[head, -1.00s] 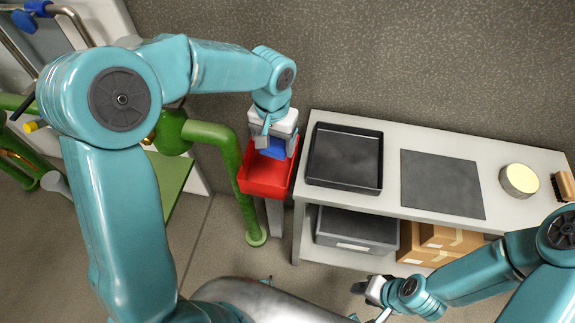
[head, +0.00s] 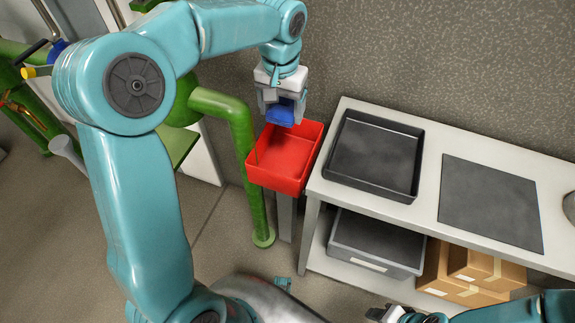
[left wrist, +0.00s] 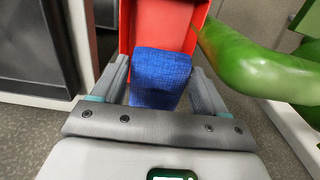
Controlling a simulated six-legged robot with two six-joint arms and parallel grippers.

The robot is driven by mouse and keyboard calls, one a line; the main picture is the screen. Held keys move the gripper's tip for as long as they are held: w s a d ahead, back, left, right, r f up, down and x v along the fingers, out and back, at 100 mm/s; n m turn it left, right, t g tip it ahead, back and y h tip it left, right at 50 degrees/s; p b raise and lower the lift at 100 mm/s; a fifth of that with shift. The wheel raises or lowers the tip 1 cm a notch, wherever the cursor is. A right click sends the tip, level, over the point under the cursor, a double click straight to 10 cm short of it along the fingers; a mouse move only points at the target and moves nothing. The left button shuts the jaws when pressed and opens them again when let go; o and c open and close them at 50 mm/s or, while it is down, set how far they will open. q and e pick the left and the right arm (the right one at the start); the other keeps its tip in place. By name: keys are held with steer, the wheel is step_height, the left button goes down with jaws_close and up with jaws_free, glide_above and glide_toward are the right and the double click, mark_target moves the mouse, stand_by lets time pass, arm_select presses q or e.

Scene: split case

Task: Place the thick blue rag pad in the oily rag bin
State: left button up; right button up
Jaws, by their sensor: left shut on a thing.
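The blue rag pad (head: 281,115) is held between the fingers of my left gripper (head: 283,105), which is shut on it. In the left wrist view the pad (left wrist: 160,80) sits between both fingers, its woven face showing. The red open bin (head: 280,180), the only bin-like red box here, stands on a post. In the head view the pad overlaps the bin's far rim; its exact height over the rim is hard to judge. The bin (left wrist: 165,22) also shows beyond the pad in the left wrist view. My right gripper (head: 385,314) is low, at the bottom edge.
A bench (head: 330,190) stands right of the bin, with a black tray (head: 372,190) and a dark mat (head: 490,205) on top. A grey bin (head: 375,243) and cardboard boxes (head: 470,270) are below. A green pipe (head: 243,140) runs close to the bin's left.

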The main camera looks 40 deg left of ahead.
mark_target(284, 167)
arm_select(q)
step_height(284, 167, down, 20)
steer(key=b, duration=0.3)
steer(key=shift+w+r, duration=0.1)
steer(key=shift+r, duration=0.1)
steer(key=shift+b, duration=0.3)
steer(key=shift+f, duration=0.1)
steer(key=o, duration=1)
